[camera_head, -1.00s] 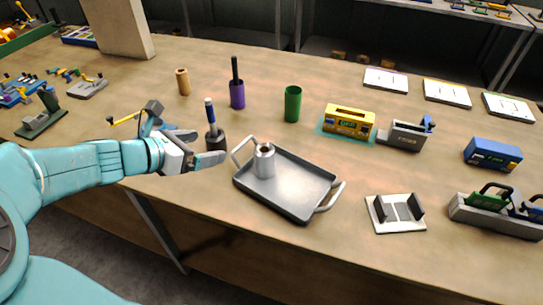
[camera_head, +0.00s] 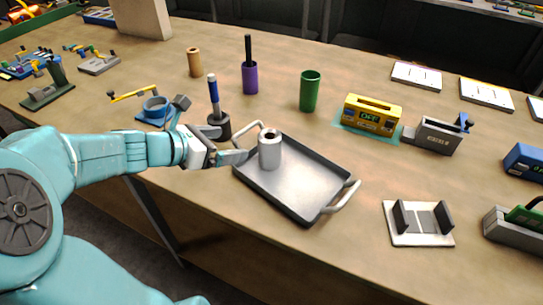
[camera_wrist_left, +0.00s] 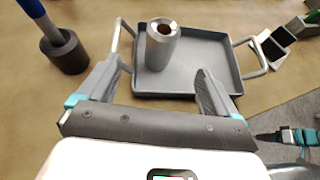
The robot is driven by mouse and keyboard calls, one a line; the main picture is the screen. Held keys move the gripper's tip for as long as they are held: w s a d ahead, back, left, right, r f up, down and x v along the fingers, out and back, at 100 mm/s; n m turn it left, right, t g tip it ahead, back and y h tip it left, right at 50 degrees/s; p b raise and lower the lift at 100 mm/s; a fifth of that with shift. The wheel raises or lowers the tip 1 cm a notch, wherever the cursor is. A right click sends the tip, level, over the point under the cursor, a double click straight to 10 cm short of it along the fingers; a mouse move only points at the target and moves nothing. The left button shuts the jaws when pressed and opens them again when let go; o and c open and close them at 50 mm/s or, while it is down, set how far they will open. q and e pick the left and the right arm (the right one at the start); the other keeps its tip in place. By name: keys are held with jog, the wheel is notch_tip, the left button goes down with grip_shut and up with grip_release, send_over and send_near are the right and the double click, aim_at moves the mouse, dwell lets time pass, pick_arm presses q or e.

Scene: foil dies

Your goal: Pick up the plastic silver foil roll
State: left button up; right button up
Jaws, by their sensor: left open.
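The silver foil roll (camera_head: 270,152) stands upright in the left part of a grey metal tray (camera_head: 318,206) with a handle at each end. In the left wrist view the roll (camera_wrist_left: 160,48) shows its brown hollow core at the top, near the tray's left side. My left gripper (camera_head: 233,147) is open and empty, just left of the roll. In the left wrist view its two fingers (camera_wrist_left: 158,88) are spread wide, with the roll ahead of them and roughly between them, not touched.
A dark holder with a blue-handled tool (camera_head: 219,124) stands close behind my left gripper. A purple cup (camera_head: 250,78), a green cup (camera_head: 310,92) and a yellow device (camera_head: 371,115) stand farther back. A white stand (camera_head: 419,235) lies right of the tray.

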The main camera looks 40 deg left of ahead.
pick_arm(q)
jog(key=b, duration=0.1)
send_near(274, 139)
jog(key=w+f, duration=0.2)
jog(key=w+a+f, duration=0.1)
jog(key=w+f, duration=0.1)
jog(key=shift+w+a+f, duration=0.25)
jog(key=shift+w+f, duration=0.05)
jog(key=shift+w, duration=0.05)
jog(key=x, duration=0.6)
jog(key=shift+w+d+r+b, duration=0.2)
jog(key=shift+w+r+b, duration=0.05)
jog(key=shift+w+b, duration=0.1)
jog(key=shift+s+r, duration=0.1)
jog(key=shift+s, duration=0.05)
jog(key=c, duration=1.2)
